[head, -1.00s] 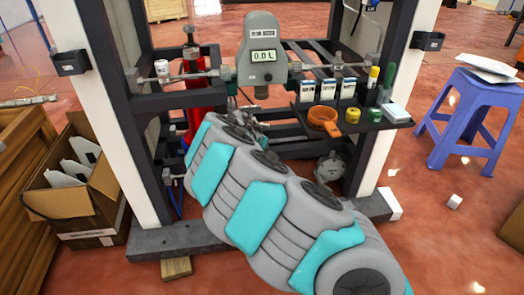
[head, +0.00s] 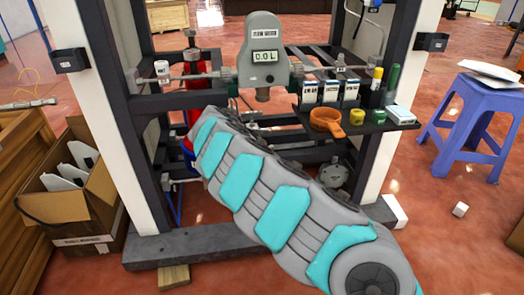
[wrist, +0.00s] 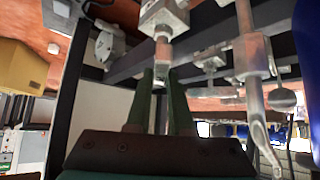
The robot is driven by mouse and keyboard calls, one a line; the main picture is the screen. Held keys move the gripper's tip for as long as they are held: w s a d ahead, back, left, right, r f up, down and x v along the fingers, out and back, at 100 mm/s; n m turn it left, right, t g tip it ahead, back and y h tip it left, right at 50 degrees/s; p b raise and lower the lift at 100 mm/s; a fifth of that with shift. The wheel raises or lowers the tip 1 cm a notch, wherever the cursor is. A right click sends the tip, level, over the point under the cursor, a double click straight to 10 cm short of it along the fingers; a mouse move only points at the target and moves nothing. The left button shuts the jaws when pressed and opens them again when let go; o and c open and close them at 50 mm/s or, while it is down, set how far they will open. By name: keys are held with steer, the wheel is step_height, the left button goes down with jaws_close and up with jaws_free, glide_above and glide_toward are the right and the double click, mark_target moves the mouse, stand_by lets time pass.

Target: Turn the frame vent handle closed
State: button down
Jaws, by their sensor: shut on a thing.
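In the wrist view, my gripper (wrist: 161,78) has its two dark green fingers close together. The tips hide part of that end. A second grey fitting (wrist: 251,60) with a long lever (wrist: 264,140) stands to the right, apart from the fingers. The pictures do not show a label telling which one is the vent. In the head view, my arm hides the gripper and the handle.
The flow meter (head: 262,48) reads 0.0 L on the dark frame (head: 160,103). A red cylinder (head: 199,90) stands behind. A carton (head: 80,205) is left, a blue stool (head: 478,120) right.

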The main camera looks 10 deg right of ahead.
stand_by(0.5)
steer(key=c, duration=0.8)
jaws_free()
steer(key=shift+s+a+r, duration=0.2)
steer(key=shift+a+r, duration=0.1)
steer(key=shift+r, duration=0.1)
steer(key=s+a+p, duration=0.1)
steer(key=s+a, duration=0.6)
steer(key=a, duration=0.2)
steer(key=shift+s+a, duration=0.15)
steer(key=shift+a, duration=0.15)
steer(key=shift+c, duration=0.2)
